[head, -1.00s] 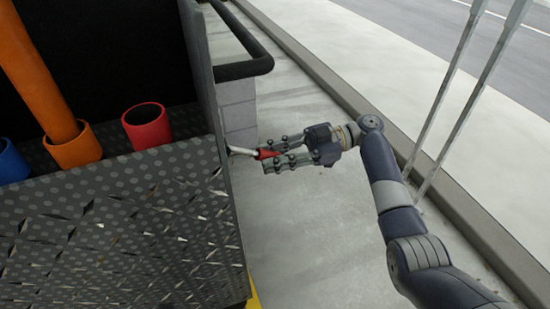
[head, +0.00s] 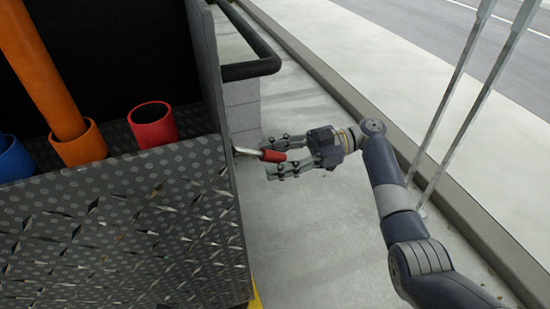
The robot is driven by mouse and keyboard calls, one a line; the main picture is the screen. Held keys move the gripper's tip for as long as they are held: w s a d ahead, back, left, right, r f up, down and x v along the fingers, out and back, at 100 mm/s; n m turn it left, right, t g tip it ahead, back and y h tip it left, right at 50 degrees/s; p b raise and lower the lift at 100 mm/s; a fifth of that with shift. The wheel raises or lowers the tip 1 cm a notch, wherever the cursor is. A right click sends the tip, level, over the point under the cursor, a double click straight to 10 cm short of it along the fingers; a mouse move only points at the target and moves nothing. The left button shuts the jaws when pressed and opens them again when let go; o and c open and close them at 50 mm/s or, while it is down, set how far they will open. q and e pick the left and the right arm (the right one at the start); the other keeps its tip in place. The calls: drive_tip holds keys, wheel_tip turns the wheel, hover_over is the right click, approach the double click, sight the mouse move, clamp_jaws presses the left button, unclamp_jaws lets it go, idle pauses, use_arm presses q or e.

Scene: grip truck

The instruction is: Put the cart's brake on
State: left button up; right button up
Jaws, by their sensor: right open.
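The cart (head: 120,235) fills the left of the head view, with dark diamond-plate metal sides. Its brake lever (head: 245,151) sticks out to the right from the cart's side, a thin metal rod with a red grip (head: 272,156). My right gripper (head: 277,156) is open, with its fingers pointing left and lying on either side of the red grip. I cannot tell whether the fingers touch it. My left gripper is not in view.
A black rail (head: 255,69) juts from the cart above the lever. Blue, orange and red tubes (head: 152,125) stand in the cart, with a long orange pole (head: 40,70) in one. Two thin grey poles (head: 465,95) rise at right. Pavement below the gripper is clear.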

drive_tip(key=shift+d, duration=0.1)
drive_tip(key=v, duration=1.1)
drive_tip(key=shift+d, duration=0.4)
drive_tip(key=shift+w, duration=0.1)
